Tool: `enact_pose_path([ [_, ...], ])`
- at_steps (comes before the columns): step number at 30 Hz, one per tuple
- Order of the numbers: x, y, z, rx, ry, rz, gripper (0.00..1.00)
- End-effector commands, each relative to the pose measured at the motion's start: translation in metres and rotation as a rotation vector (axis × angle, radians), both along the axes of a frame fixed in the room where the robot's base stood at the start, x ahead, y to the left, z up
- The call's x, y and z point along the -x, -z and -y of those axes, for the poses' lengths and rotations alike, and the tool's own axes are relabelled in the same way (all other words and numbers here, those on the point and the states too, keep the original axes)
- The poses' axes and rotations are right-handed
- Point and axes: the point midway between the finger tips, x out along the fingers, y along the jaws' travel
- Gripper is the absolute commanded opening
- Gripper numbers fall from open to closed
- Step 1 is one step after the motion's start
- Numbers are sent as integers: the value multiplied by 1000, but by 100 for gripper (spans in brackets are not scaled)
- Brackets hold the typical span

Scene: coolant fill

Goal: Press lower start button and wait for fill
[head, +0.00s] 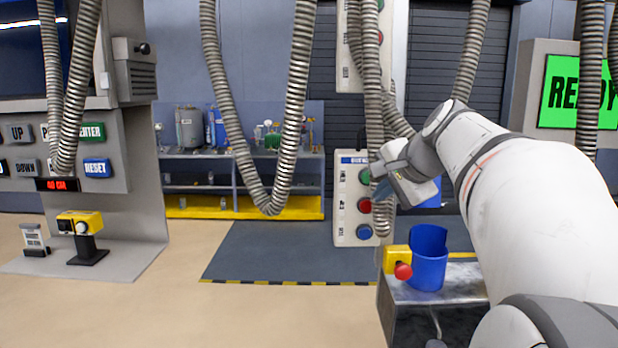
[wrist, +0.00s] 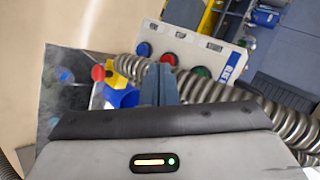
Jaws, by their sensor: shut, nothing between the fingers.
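The lower control box (head: 346,220) is a white panel hanging upright in the head view. It has a green button (head: 364,176) on top, a red button (head: 364,205) in the middle and a blue button (head: 364,232) at the bottom. In the wrist view the panel appears tilted, with the blue button (wrist: 143,50), red button (wrist: 168,59) and green button (wrist: 200,72) beyond the fingers. My gripper (head: 381,192) is shut and empty, just right of the buttons in the head view. Its fingers (wrist: 158,80) point at the panel; contact is not visible.
A blue bucket (head: 428,270) stands on a metal stand (head: 455,290) beside a yellow box with a red button (head: 403,271). A second button box (head: 349,60) hangs above. Ribbed hoses (head: 382,110) hang close to the gripper. Open floor (head: 280,315) lies to the left.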

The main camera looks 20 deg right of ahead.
Motion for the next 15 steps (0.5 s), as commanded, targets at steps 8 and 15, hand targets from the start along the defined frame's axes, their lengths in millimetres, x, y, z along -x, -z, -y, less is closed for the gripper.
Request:
enact_pose_path([
  [8,-29,-2,8,0,-1,-3,0],
  [15,-61,-2,17,1,-1,-2,0],
])
